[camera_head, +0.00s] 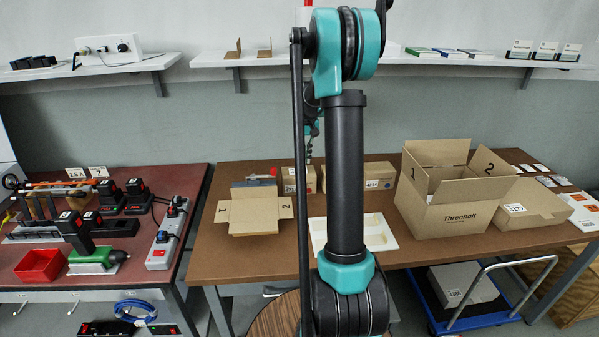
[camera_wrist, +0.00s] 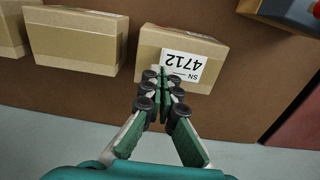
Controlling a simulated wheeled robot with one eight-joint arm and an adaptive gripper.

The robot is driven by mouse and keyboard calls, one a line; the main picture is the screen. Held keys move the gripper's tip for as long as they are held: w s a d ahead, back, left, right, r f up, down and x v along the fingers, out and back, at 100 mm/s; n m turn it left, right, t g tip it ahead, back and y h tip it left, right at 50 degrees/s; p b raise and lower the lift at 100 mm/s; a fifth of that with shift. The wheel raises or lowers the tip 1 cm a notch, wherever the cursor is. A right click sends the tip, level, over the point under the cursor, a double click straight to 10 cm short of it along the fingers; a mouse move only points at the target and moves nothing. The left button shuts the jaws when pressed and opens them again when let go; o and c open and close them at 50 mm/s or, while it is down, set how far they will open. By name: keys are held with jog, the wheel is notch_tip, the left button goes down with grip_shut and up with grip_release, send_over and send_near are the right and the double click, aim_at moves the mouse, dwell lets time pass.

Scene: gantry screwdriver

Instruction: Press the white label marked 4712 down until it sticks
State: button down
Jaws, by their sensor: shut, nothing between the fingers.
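A small brown carton (camera_wrist: 150,45) stands on the brown table and bears a white label (camera_wrist: 184,66) marked "SN 4712", upside down in the wrist view. The label lies on the carton near its right end. My gripper (camera_wrist: 162,74) is shut and empty, its fingertips at the label's left edge in the wrist view. I cannot tell whether the tips touch the label or hover over it. The fingertips hide a little of that edge. In the head view the carton (camera_head: 290,180) is partly hidden behind my arm.
Similar cartons stand beside it, one (camera_wrist: 75,42) close by with a narrow gap. A grey tool with a red part (camera_head: 262,179) and an open box (camera_head: 254,212) lie to the left in the head view. A large open carton (camera_head: 455,190) stands to the right.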

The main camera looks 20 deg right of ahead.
aim_at(306, 171)
jog(key=shift+f, duration=1.85)
dwell(0.5)
jog(key=shift+r, duration=0.1)
jog(key=shift+r, duration=3.45)
